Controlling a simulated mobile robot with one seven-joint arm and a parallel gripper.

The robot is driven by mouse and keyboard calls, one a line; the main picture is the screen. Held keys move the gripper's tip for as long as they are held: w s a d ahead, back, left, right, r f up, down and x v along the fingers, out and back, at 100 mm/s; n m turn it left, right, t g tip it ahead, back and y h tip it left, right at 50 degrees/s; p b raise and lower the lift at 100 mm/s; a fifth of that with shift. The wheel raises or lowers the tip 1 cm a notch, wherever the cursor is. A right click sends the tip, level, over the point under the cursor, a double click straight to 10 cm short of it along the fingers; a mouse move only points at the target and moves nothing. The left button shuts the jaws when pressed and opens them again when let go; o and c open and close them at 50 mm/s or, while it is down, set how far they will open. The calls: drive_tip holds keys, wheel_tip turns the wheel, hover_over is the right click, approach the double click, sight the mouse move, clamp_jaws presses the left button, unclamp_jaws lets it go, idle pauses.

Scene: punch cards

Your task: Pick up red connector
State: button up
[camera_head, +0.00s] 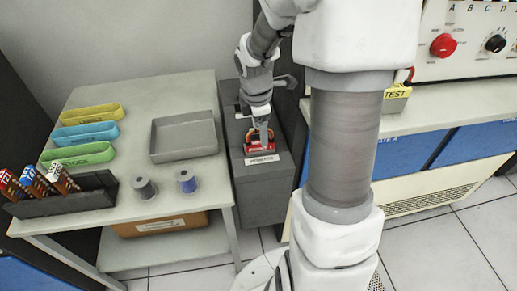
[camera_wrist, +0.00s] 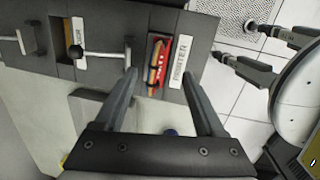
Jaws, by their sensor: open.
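The red connector (camera_head: 260,148) sits on top of the grey cabinet, just behind a white label that reads PRINTER in the wrist view. The wrist view shows the red connector (camera_wrist: 157,56) in a dark slot, with orange and yellow parts along its side. My gripper (camera_head: 264,132) is above the connector in the head view and partly covers it.
The grey cabinet (camera_head: 262,203) has metal levers (camera_wrist: 100,53) and another labelled slot near the connector. A control panel stands at right.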

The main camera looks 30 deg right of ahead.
sight(259, 142)
drive_tip(key=f, duration=0.1)
drive_tip(key=f+b, duration=0.1)
drive_tip(key=f, duration=0.3)
drive_tip(key=shift+w+d+f+b, duration=0.15)
drive_tip(key=shift+w+d+b, duration=0.2)
drive_tip(key=shift+w+b, duration=0.05)
clamp_jaws()
